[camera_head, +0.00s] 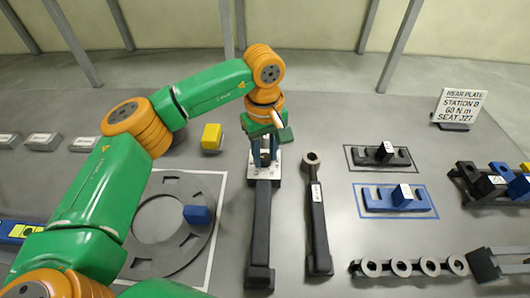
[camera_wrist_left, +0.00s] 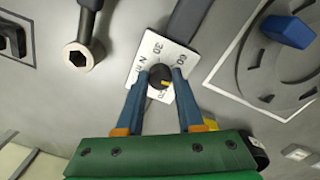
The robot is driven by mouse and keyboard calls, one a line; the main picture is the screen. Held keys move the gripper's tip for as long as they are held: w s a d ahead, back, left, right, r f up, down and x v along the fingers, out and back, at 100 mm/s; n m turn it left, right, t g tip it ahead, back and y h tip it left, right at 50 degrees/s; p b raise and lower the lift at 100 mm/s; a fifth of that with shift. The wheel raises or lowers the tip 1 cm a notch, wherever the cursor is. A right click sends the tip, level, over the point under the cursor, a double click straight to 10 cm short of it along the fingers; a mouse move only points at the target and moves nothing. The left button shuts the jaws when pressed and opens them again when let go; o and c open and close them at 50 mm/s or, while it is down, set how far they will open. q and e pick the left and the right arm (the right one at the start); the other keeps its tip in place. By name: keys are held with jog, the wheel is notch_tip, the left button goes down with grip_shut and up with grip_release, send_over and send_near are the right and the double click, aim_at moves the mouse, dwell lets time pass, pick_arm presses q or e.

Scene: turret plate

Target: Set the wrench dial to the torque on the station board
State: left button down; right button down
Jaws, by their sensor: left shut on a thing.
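The wrench with the dial (camera_head: 262,225) lies on the table as a long dark bar, with a white scale plate (camera_wrist_left: 148,55) at its far end. The black dial knob (camera_wrist_left: 158,73) has a yellow mark on its lower right part in the left wrist view. Of the printing around it, 30 and 60 can be read; some is hidden by a finger. My left gripper (camera_wrist_left: 161,76) is shut on the knob, one blue finger on each side. The station board (camera_head: 460,106) stands at the back right and reads station B, 60 N m, seat J27. My right gripper is out of view.
A ring-headed wrench (camera_head: 317,220) lies just right of the dial wrench. A ring plate (camera_head: 145,225) with a blue block (camera_head: 198,215) lies left. A yellow block (camera_head: 211,137) stands behind it. Black (camera_head: 363,156) and blue (camera_head: 375,200) slotted holders are at right.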

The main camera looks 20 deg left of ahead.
aim_at(265, 157)
pick_arm(q)
jog(key=n+b, duration=0.1)
jog(key=n, duration=0.4)
jog(key=shift+w+n+b, duration=0.1)
jog(key=shift+n+b, duration=0.2)
jog(key=shift+n, duration=0.1)
jog(key=n, duration=0.5)
jog(key=shift+b, duration=0.4)
jog(key=shift+n, duration=0.3)
jog(key=c, duration=0.5)
grip_release()
jog(key=shift+r, duration=0.4)
notch_tip(265, 157, up, 6)
jog(key=shift+r, duration=0.15)
